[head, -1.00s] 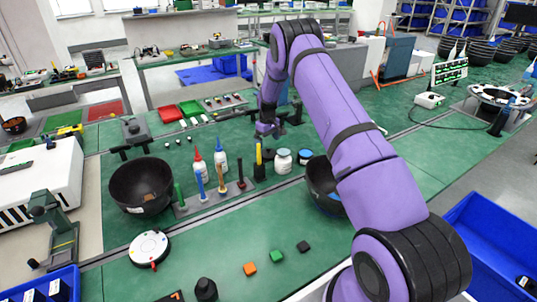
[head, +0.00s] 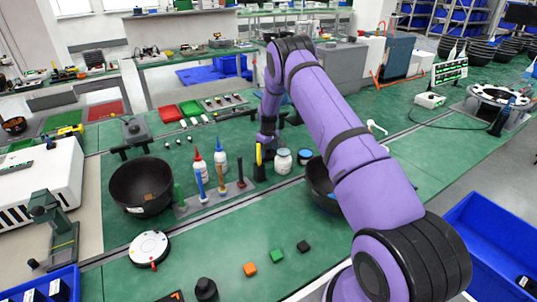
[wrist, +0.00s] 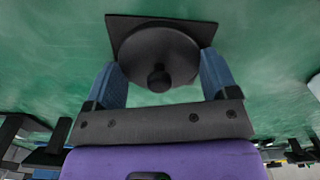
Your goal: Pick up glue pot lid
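A dark round lid with a small knob (wrist: 160,55), which looks like the glue pot lid, sits on a dark square plate (wrist: 122,25) on the green bench in the wrist view. My gripper (wrist: 160,68) is open, with one blue finger on either side of the lid and the knob facing it. I cannot tell whether the fingers touch the lid. In the head view my gripper (head: 266,140) is low over the bench behind the yellow-topped tool, and the lid is hidden there.
A white jar (head: 283,161) and a second jar (head: 304,157) stand right of my gripper. A yellow-topped tool (head: 258,160) stands in front of it. Bottles (head: 220,158) and a black bowl (head: 141,187) are to the left. Another dark bowl (head: 319,180) is partly behind my arm.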

